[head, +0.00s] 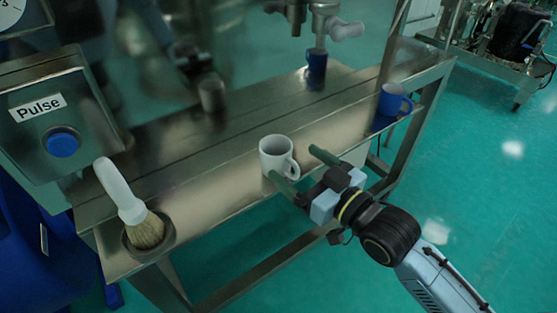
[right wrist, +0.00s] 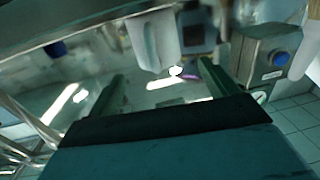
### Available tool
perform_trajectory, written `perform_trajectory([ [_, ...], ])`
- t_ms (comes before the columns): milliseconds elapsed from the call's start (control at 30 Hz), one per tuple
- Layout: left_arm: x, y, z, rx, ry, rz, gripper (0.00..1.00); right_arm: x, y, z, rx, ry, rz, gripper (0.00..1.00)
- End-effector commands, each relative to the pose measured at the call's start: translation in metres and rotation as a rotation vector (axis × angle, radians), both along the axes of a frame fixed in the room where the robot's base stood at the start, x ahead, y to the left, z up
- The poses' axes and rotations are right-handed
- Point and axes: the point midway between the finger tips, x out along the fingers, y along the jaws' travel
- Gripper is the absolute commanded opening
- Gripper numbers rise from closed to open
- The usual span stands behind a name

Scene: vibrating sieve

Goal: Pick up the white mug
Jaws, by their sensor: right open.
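The white mug (head: 272,150) stands upright and empty on the metal ledge, its handle turned towards my right gripper. My right gripper (head: 293,163) is open beside it, one finger in front of the mug's lower side and the other to its right. The handle lies near the gap between the fingertips; I cannot tell whether anything touches. In the right wrist view the picture seems upside down, and the white mug (right wrist: 153,42) shows just beyond the open fingers (right wrist: 162,70). My left gripper is not in view.
A blue mug (head: 393,99) stands at the ledge's right end. A brush (head: 122,195) with a white handle stands at the left end by the "Pulse" box (head: 60,118) with its blue button. The shiny panel behind the ledge (head: 215,187) mirrors things. Green floor lies right.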

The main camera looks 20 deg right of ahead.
Motion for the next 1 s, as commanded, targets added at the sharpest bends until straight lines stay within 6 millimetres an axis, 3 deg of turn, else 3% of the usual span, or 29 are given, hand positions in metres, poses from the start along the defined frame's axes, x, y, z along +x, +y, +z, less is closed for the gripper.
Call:
perform_trajectory([
  [167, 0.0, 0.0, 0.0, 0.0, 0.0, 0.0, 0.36, 0.009, 0.004, 0.0, 0.0, -0.001, 0.0, 0.85],
  [500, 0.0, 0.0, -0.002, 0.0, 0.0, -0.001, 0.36, 0.048, 0.021, -0.003, 0.0, -0.001, 0.0, 0.85],
  [800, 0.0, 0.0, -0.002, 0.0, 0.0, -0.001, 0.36, 0.051, 0.023, -0.004, -0.001, 0.0, 0.0, 0.85],
  [1000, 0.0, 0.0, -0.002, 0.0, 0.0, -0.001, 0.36, 0.051, 0.023, -0.004, -0.001, 0.0, 0.0, 0.6],
])
